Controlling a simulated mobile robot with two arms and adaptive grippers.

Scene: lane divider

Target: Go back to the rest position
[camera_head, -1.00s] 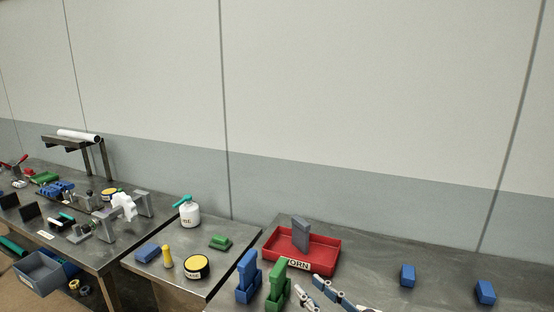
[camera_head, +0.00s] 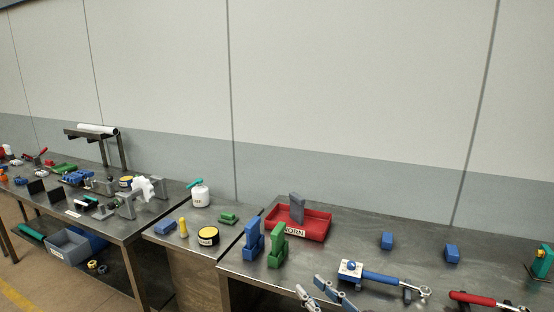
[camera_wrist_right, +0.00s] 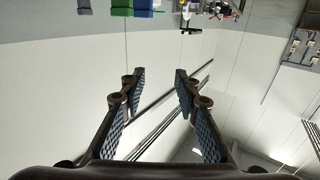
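My right gripper (camera_head: 327,294) shows at the bottom of the head view, in front of the near edge of the right-hand table (camera_head: 370,220). In the right wrist view the right gripper (camera_wrist_right: 158,88) has its two fingers apart with nothing between them. My left gripper is in neither view.
On the right-hand table are a red tray (camera_head: 318,229) with a grey block (camera_head: 296,207) in it, a blue holder (camera_head: 253,240), a green holder (camera_head: 277,246), two blue blocks and a blue-handled wrench (camera_head: 380,277). A grey bin (camera_head: 68,245) sits lower left.

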